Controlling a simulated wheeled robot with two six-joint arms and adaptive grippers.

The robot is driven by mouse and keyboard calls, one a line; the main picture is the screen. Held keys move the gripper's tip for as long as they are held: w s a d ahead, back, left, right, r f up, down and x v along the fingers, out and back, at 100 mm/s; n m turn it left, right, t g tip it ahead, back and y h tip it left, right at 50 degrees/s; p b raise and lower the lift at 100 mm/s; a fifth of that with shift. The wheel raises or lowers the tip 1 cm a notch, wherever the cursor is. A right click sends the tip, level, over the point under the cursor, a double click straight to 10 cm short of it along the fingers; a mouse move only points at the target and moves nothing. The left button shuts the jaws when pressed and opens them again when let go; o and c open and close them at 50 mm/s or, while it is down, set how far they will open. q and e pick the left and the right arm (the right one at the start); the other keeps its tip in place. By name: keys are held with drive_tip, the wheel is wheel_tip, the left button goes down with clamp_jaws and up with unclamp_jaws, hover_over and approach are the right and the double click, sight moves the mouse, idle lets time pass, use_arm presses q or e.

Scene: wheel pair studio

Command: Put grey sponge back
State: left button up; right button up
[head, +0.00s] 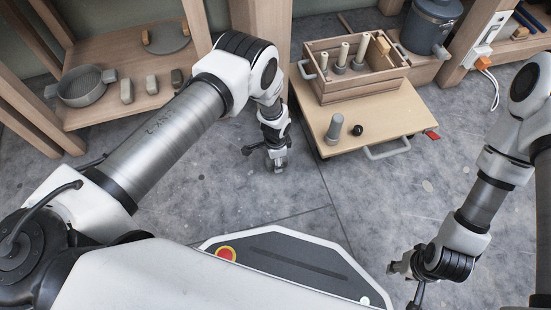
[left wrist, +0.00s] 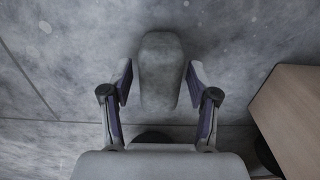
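A grey, rounded, block-shaped sponge (left wrist: 160,70) is between the two fingers of my left gripper (left wrist: 160,88) in the left wrist view. A narrow strip of floor shows on each side of it, so the fingers look open around it and apart from it. In the head view my left gripper (head: 276,162) points down over the floor, left of the low wooden trolley (head: 385,128); the sponge is hard to make out there. Whether the sponge touches the floor I cannot tell. My right gripper (head: 405,284) is at the lower right over bare floor, fingers apart and empty.
A wooden shelf (head: 110,115) at left holds a grey strainer (head: 86,86) and several small grey blocks (head: 152,84). The trolley carries a wooden crate (head: 355,85), a grey cylinder (head: 334,127) and a black knob (head: 358,130). Floor between is clear.

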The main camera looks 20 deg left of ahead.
use_arm(q)
wheel_tip(320, 180, up, 12)
drive_tip(key=r+p, duration=0.1)
drive_tip(key=p, duration=0.6)
drive_tip(key=s+a+n, duration=0.5)
drive_tip(key=s+a, duration=0.2)
drive_tip(key=s, duration=0.5)
drive_tip(key=s+a+r+n, duration=0.1)
drive_tip(key=s+r+n, duration=0.2)
drive_tip(key=s, duration=0.4)
drive_tip(key=s+a+r+n, duration=0.1)
drive_tip(key=s+r+n, duration=0.2)
drive_tip(key=s, duration=0.5)
drive_tip(key=shift+a+r+n, duration=0.3)
drive_tip(key=shift+a+r, duration=0.05)
